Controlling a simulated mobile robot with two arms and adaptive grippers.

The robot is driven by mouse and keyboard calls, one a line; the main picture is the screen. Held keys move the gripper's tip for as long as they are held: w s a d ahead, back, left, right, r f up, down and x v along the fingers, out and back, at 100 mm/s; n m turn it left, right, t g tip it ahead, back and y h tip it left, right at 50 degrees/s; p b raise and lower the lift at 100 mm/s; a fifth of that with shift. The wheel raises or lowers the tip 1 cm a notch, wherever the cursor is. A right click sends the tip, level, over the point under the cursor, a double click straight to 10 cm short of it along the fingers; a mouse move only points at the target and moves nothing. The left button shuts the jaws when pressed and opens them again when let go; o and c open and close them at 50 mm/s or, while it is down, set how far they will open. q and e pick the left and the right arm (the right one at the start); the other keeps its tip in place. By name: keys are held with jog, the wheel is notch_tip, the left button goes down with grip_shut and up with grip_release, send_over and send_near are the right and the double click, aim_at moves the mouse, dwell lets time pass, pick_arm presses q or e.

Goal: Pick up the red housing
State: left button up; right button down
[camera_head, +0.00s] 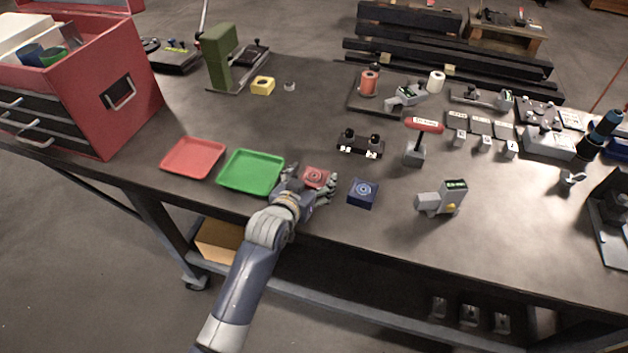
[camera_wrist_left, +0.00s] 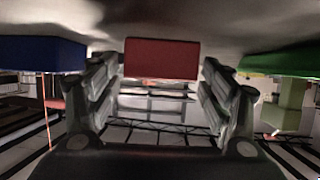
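The red housing (camera_head: 316,177) is a small square block with a round mark on top, lying on the dark workbench. In the left wrist view, which looks inverted, the red housing (camera_wrist_left: 161,58) lies between the finger ends. My left gripper (camera_head: 309,183) is low at the bench, with a finger on each side of the housing. In the wrist view the gripper (camera_wrist_left: 161,78) is open, with narrow gaps seeming to show beside the block. Part of the housing's near side is hidden by the gripper in the head view. My right gripper is not in view.
A blue housing (camera_head: 362,193) sits close to the right of my left gripper. A green tray (camera_head: 251,187) is close on its left, with a red tray (camera_head: 193,158) beyond. A black stand (camera_head: 360,146) is behind. A grey device (camera_head: 442,198) stands farther right.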

pick_arm(q)
jog(key=shift+r, duration=0.1)
jog(key=c, duration=1.1)
jog(key=shift+o, duration=0.2)
jog(key=shift+w+r, duration=0.1)
jog(key=shift+r+b, duration=0.45)
jog(key=shift+r, duration=0.75)
jog(key=s+d+r+b, duration=0.2)
jog(key=s+b, duration=0.1)
jog(key=s, duration=1.2)
jog(key=shift+s+r, duration=0.25)
jog(key=shift+s, duration=0.15)
